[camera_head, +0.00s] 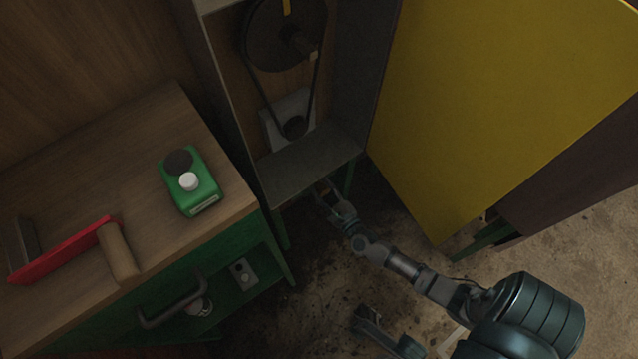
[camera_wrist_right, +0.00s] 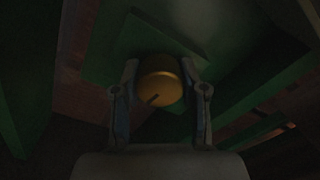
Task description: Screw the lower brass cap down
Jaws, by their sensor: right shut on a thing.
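The lower brass cap (camera_wrist_right: 160,80) shows in the wrist view as a round golden piece with a dark slot near its lower edge. It sits under a green part of the frame. My right gripper (camera_head: 328,193) reaches below the grey housing in the head view. In the wrist view its two fingers (camera_wrist_right: 160,92) are on either side of the cap, shut on it. The cap's threads are hidden. Another gripper, seemingly my left (camera_head: 368,319), is low near the bottom edge in the head view; its fingertips are too dark to read.
An open grey housing (camera_head: 310,165) holds a belt and pulleys (camera_head: 284,35). A yellow panel (camera_head: 490,100) stands to the right. Dirt floor lies between.

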